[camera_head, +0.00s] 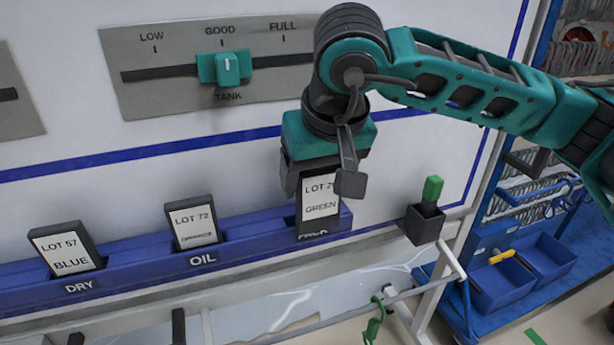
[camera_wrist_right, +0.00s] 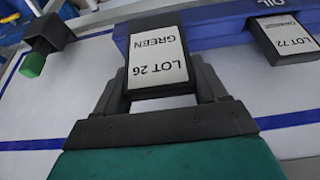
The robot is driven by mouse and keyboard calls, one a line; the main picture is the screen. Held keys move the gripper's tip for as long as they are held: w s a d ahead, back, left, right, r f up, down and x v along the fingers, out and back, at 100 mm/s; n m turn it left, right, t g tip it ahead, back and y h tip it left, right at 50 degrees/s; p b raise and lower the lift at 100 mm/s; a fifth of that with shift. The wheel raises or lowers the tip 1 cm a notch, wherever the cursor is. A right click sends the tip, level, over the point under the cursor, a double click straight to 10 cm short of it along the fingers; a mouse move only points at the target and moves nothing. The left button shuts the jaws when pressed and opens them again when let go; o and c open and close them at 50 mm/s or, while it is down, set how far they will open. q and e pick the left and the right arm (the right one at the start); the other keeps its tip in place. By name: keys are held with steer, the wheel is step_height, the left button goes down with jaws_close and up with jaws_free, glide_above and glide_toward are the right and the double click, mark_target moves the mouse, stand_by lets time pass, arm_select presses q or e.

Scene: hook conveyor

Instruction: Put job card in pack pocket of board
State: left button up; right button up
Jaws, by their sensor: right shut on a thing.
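The job card, black-framed with a white "LOT 26 GREEN" label (camera_head: 321,198), stands upright at the pack pocket (camera_head: 314,231) of the blue rail on the white board (camera_head: 120,130). Its lower edge meets the pocket; how deep it sits I cannot tell. My right gripper (camera_head: 318,180) is shut on the card from above. In the right wrist view the job card (camera_wrist_right: 157,62) lies between the two dark fingers (camera_wrist_right: 160,92). My arm partly covers the card's top and side. My left gripper is not in view.
A LOT 57 BLUE card (camera_head: 68,250) stands in the dry pocket and a LOT 72 card (camera_head: 193,223) in the oil pocket. A black holder (camera_head: 423,226) with a green-topped item is to the right. The tank slider (camera_head: 226,68) is above. Blue bins (camera_head: 503,282) stand at far right.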

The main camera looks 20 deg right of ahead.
steer(key=w+f, duration=0.3)
steer(key=w, duration=0.1)
steer(key=shift+f, duration=0.35)
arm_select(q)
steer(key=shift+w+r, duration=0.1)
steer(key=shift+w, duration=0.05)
arm_select(e)
steer(key=shift+f+b, duration=0.2)
steer(key=shift+b, duration=0.15)
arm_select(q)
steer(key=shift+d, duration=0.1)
arm_select(e)
steer(key=o, duration=1)
steer(key=shift+r, duration=0.1)
steer(key=shift+o, duration=0.2)
